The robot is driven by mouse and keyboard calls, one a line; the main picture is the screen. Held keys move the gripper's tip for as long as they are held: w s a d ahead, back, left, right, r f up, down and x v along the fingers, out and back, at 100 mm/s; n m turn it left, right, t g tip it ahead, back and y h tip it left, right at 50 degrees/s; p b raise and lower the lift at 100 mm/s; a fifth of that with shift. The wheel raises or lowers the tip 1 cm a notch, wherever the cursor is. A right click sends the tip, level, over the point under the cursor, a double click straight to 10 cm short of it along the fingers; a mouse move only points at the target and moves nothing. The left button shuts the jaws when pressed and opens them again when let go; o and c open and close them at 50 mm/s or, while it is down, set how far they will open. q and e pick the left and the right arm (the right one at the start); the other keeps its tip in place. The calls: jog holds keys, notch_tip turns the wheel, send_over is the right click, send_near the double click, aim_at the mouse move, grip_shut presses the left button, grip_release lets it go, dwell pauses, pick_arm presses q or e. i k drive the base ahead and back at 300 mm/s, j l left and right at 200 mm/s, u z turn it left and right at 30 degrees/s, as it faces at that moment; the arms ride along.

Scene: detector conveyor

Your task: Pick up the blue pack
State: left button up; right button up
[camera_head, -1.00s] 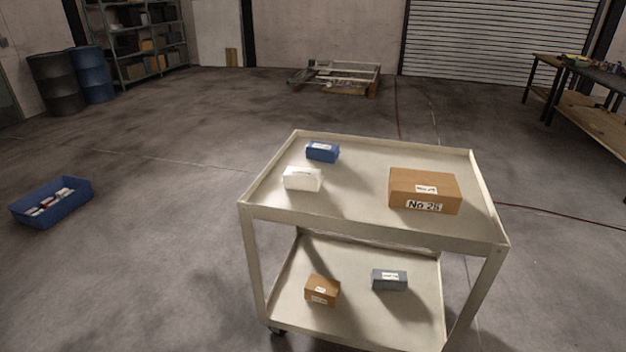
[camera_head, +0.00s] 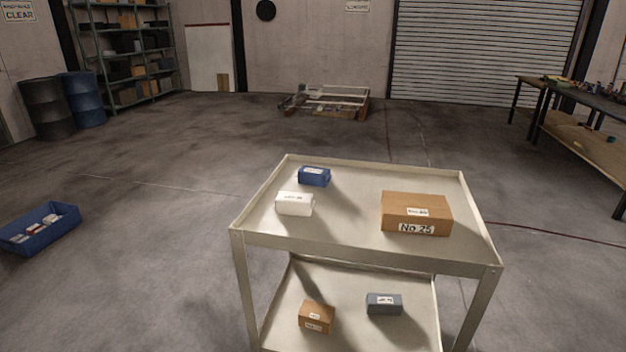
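The blue pack (camera_head: 314,177) is a small box with a white label. It lies on the top shelf of a beige two-shelf cart (camera_head: 350,250), near the back left corner. A white pack (camera_head: 295,204) lies just in front of it, slightly to the left. A larger brown box (camera_head: 416,213) labelled "No 25" is on the right of the same shelf. Neither of my grippers shows in the head view.
The cart's lower shelf holds a small brown box (camera_head: 317,317) and a grey pack (camera_head: 384,304). A blue crate (camera_head: 62,231) with small packs stands on the floor at left. A workbench (camera_head: 575,135) is at right. Pallets (camera_head: 335,101) lie at the back. Floor around the cart is clear.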

aim_at(320, 177)
jog(key=u, duration=0.8)
jog(key=i+j+u, duration=0.1)
jog(key=i+u, duration=0.25)
jog(key=i, duration=0.15)
jog(key=i+u, duration=0.35)
jog(key=i, duration=0.15)
jog(key=i+u, duration=0.35)
jog(key=i, duration=0.3)
jog(key=i+u, duration=0.35)
jog(key=i, duration=0.25)
jog(key=i+z, duration=0.95)
jog(key=z, duration=0.15)
jog(key=i+l+z, duration=0.15)
jog(key=z, duration=0.25)
jog(key=i+z, duration=0.65)
jog(key=z, duration=0.2)
jog(key=i+l+u, duration=0.2)
jog(key=i, duration=1.25)
jog(key=i+z, duration=0.15)
jog(key=z, duration=0.2)
jog(key=i+j+z, duration=0.1)
jog(key=z, duration=0.3)
jog(key=i+j+z, duration=0.15)
jog(key=z, duration=0.2)
